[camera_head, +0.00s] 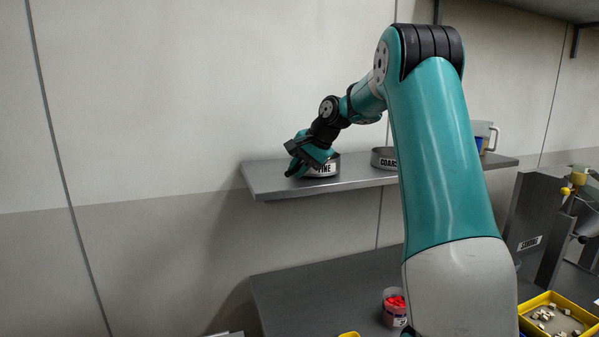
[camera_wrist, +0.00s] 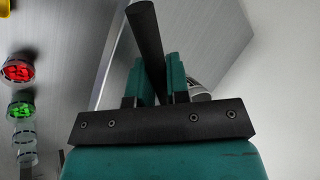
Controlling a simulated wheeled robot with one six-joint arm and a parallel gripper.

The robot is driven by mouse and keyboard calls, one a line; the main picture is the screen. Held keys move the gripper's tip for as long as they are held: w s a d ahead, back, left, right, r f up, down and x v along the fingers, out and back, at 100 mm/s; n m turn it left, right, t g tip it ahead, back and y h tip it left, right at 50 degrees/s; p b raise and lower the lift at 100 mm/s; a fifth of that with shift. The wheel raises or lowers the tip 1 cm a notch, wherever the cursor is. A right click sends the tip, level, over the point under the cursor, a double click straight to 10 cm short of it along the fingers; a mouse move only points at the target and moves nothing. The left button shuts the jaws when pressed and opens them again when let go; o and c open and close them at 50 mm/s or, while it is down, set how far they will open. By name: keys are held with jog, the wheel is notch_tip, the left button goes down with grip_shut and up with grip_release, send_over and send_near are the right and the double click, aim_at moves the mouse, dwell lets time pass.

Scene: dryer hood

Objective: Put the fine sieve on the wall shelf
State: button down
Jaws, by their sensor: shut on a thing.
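The fine sieve (camera_head: 322,169) is a short grey ring with a white label reading FINE. In the head view it is at the left part of the wall shelf (camera_head: 270,181), level and at the shelf's top surface; I cannot tell whether it bears fully on it. My gripper (camera_head: 303,158) is shut on the sieve's dark handle, at the ring's left side. In the wrist view the black handle (camera_wrist: 148,40) runs between the teal fingers of my gripper (camera_wrist: 160,80). The sieve's ring is mostly hidden there behind the gripper.
The coarse sieve (camera_head: 384,158) stands on the shelf to the right, partly behind my arm. A clear jug (camera_head: 487,133) is at the shelf's right end. Below, the bench (camera_head: 320,296) holds a jar of red pieces (camera_head: 394,307) and a yellow tray (camera_head: 538,301).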

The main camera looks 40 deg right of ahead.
jog(key=shift+f, duration=0.4)
jog(key=c, duration=1.1)
grip_release()
jog(key=v, duration=1.2)
jog(key=s+a+f+n+g+y, duration=0.15)
jog(key=a+n, duration=0.35)
jog(key=a, duration=0.9)
jog(key=s+a+f+n+g+y, duration=0.1)
jog(key=s+a+f+n, duration=0.3)
jog(key=a, duration=1.1)
jog(key=s+a+f+n+g, duration=0.2)
jog(key=s+a+f+n, duration=0.2)
jog(key=s, duration=0.5)
jog(key=s+a+f+n+g, duration=0.2)
jog(key=s+a+f+n, duration=0.2)
jog(key=s+a+n, duration=0.4)
jog(key=shift+s+a+f+b, duration=0.35)
jog(key=shift+s+f+b, duration=0.05)
jog(key=shift+s, duration=0.75)
